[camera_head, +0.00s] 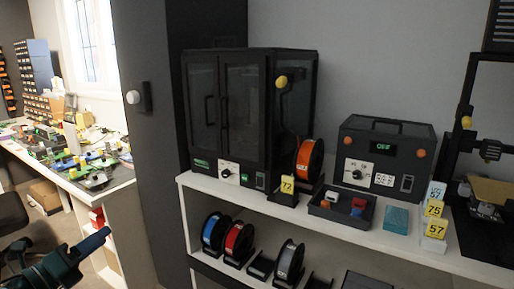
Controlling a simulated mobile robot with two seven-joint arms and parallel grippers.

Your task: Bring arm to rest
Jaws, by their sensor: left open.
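My left gripper (88,245) is in the lower left corner, with its arm coming in from the left edge. It is dark with a blue-green tint, and its fingers point up and to the right. It is open, and I see nothing held in it. It is in front of the floor and the end of the workbench, apart from the shelf. My right gripper is not in view.
A white shelf (420,247) carries a black enclosure (235,110), a dark control box (385,155), an orange spool (308,160) and numbered tags. More spools stand below. A cluttered workbench (100,180) is at the left, near a dark chair (12,215).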

